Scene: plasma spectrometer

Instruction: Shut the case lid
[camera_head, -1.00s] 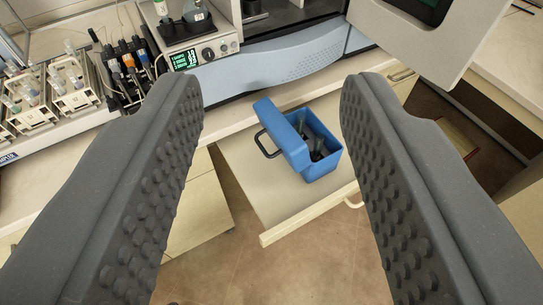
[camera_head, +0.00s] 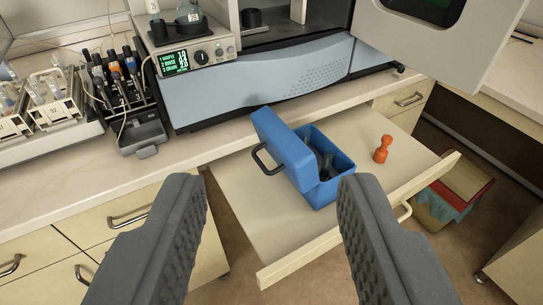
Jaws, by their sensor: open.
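A blue case (camera_head: 325,181) sits on a pale pull-out board or drawer (camera_head: 240,205) below the bench. Its blue lid (camera_head: 286,148) stands open, tilted up along the case's left side, with a dark handle (camera_head: 264,160) on its outer face. Dark items show inside the case; what they are is hard to tell. My gripper (camera_head: 272,185) is open and empty, its two dark ridged fingers wide apart in the foreground. The case appears between the fingers in the picture, farther off, and no contact shows.
An orange peg-like object (camera_head: 382,149) stands right of the case. The spectrometer (camera_head: 270,80) with its open door (camera_head: 440,40) stands behind on the bench. A bin (camera_head: 450,195) stands right.

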